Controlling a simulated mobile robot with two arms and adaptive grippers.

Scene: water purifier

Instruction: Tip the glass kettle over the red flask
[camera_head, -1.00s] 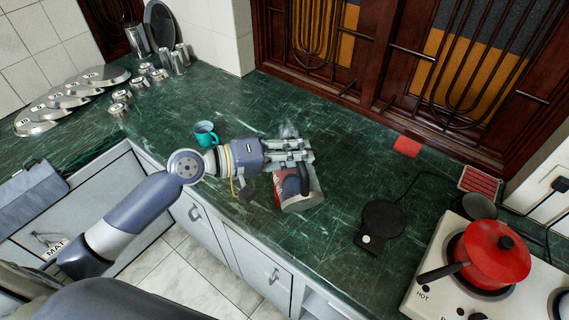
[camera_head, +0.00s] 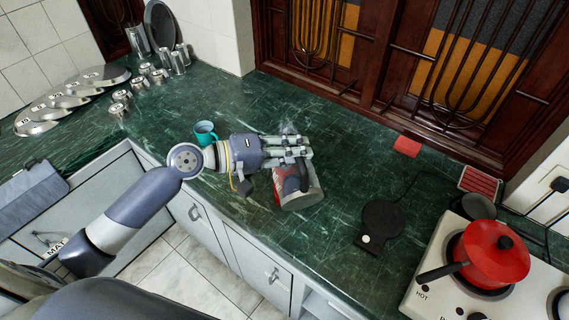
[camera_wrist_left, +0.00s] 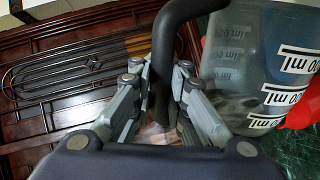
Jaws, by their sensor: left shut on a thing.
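The glass kettle (camera_head: 309,194) is a clear vessel with a black handle, over the green counter; its volume marks show in the left wrist view (camera_wrist_left: 250,75). It looks tilted. My left gripper (camera_head: 303,154) is shut on the kettle's black handle, which runs between the fingers (camera_wrist_left: 163,105) in the left wrist view. Red, apparently the red flask (camera_head: 278,188), shows at the left of the kettle and at the right edge of the wrist view (camera_wrist_left: 301,112). The flask is mostly hidden by the kettle and hand. I cannot tell whether they touch. My right gripper is out of view.
A teal mug (camera_head: 206,134) stands left of the hand. A black round base (camera_head: 382,219) lies right of the kettle. A stove with a red pot (camera_head: 492,254) is at the right. Steel lids and cups (camera_head: 119,96) stand at the left. The counter behind the hand is mostly clear.

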